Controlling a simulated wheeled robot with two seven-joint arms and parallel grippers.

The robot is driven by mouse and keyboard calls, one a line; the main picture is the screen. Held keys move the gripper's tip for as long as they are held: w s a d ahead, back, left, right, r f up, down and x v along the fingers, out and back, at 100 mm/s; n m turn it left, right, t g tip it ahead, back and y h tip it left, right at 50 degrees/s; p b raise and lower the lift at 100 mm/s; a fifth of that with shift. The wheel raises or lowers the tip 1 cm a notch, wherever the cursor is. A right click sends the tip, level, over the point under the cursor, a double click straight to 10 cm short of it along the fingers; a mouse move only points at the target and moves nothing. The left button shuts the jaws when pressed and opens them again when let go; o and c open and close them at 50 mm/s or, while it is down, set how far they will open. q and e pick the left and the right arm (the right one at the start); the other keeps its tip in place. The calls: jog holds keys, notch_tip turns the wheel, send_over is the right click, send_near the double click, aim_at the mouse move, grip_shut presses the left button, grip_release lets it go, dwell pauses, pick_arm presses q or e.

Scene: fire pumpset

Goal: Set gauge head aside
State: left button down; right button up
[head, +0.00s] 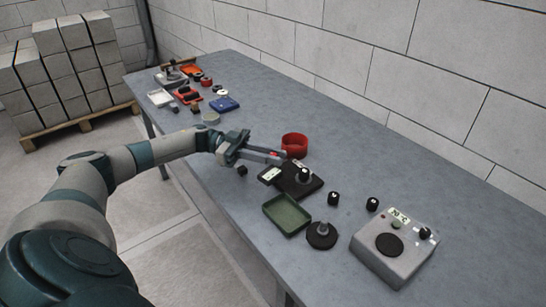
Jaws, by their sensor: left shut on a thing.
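My left gripper (280,157) reaches in from the left over the middle of the table. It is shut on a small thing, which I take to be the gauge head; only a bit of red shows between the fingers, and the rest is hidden. The gripper is just left of a red round cup (294,141) and above a black base plate (299,188) with a black knob and a pale label. I cannot tell whether the held thing touches anything. My right gripper is not in view.
The grey table (420,175) runs along a block wall. A green tray (287,216), a black disc (321,237), small black knobs and a grey box (394,248) stand in front. A blue tray (225,104) and several parts lie farther back. The wall side is mostly clear.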

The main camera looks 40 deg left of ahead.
pick_arm(q)
jog(key=c, duration=1.7)
grip_release()
jog(key=shift+o, duration=0.2)
jog(key=shift+a, duration=0.15)
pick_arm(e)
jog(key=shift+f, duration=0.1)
